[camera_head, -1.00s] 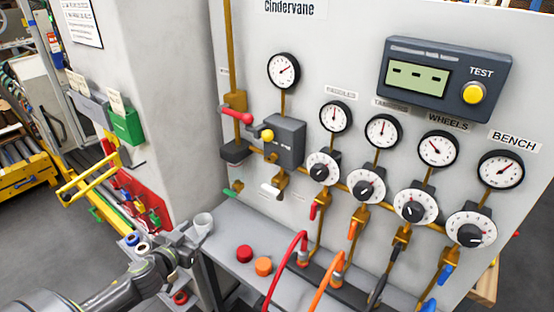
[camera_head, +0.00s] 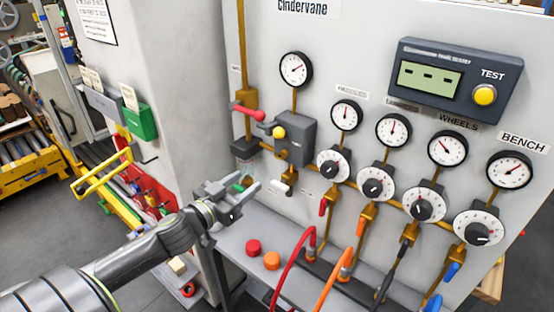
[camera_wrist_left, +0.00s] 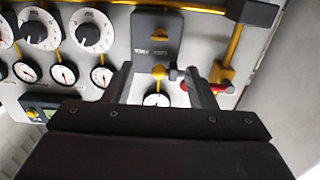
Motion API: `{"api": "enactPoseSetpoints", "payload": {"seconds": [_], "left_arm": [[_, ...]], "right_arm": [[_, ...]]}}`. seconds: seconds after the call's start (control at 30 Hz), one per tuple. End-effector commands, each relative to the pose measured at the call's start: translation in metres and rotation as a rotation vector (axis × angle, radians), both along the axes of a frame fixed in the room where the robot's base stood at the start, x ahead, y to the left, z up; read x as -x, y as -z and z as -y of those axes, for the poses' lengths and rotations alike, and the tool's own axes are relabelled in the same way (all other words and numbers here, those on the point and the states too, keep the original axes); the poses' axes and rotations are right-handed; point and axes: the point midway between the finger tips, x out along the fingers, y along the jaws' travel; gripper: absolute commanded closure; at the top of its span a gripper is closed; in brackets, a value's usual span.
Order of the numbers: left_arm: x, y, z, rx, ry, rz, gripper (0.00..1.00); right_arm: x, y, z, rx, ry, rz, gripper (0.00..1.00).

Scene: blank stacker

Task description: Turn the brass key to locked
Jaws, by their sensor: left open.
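A dark grey box (camera_head: 296,135) is on the upright panel in the head view, left of the dials. A yellow ball knob (camera_head: 278,132) sits at its front left. A small brass piece (camera_head: 281,154) shows at its lower left; I cannot tell whether it is the key or how it is turned. My left gripper (camera_head: 243,187) is open and empty, below and left of the box, apart from it. In the left wrist view, where the panel appears upside down, the box (camera_wrist_left: 157,38) and yellow knob (camera_wrist_left: 158,72) appear between or just beyond the open fingers (camera_wrist_left: 162,86). My right gripper is not in view.
A red handle (camera_head: 248,112) sticks out left of the box. Gauges and dials (camera_head: 374,188) line the panel to the right.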

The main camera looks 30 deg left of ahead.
Motion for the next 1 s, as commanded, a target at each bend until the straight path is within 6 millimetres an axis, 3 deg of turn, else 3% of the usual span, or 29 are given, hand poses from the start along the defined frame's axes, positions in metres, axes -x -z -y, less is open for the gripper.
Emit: {"api": "enactPoseSetpoints", "payload": {"seconds": [0.43, 0.8, 1.0], "left_arm": [[-0.053, -0.001, 0.005, 0.005, 0.002, 0.003, 0.49], [-0.111, -0.001, 0.01, 0.005, 0.002, 0.001, 0.49], [-0.13, -0.001, 0.011, 0.002, 0.002, 0.0, 0.49]], "right_arm": [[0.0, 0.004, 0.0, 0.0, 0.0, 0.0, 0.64], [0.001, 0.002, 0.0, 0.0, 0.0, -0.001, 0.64], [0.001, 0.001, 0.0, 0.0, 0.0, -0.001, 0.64]]}}
